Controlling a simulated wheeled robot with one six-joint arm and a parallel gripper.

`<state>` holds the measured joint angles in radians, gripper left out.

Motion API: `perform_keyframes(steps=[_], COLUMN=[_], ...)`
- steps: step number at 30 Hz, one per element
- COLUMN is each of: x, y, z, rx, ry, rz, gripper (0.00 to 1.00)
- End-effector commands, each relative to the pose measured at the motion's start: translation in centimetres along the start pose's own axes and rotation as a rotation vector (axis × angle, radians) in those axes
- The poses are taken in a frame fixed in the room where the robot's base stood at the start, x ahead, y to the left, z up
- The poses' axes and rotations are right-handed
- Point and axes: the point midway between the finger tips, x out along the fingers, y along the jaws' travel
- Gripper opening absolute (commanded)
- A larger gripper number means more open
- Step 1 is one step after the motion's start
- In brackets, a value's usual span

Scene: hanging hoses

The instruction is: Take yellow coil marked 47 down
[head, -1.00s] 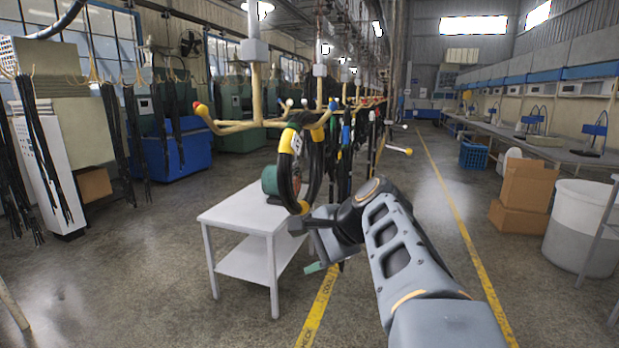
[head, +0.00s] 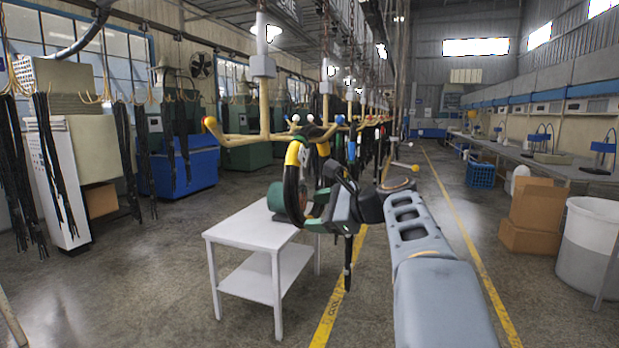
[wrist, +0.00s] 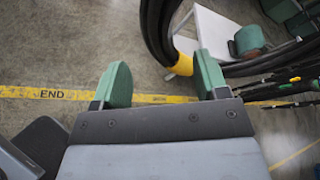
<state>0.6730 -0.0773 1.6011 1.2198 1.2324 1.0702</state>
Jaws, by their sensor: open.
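A black hose coil with a yellow band (head: 291,153) hangs as a long loop from the near rack arm in the head view. No number 47 is legible. Another yellow-banded piece shows just right of it, partly hidden. My gripper (head: 317,208) is beside the lower right part of the loop, its jaws open.
A yellow rack (head: 240,140) with colour-tipped arms carries more dark hoses behind. A white table (head: 245,226) with a green roll stands below left. Cardboard boxes (head: 530,215) and a white bin (head: 588,245) are at right. Open floor lies around the yellow line.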

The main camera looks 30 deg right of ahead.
Motion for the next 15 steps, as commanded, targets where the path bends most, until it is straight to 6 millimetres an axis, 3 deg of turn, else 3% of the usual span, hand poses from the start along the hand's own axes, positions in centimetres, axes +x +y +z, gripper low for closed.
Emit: perform_keyframes(steps=[9, 15], x=[3.8, 5.2], y=[-0.1, 0.0], z=[-0.3, -0.3], rx=[0.001, 0.0], ry=[-0.001, 0.0], rz=[0.004, 0.001], gripper=[0.67, 0.67])
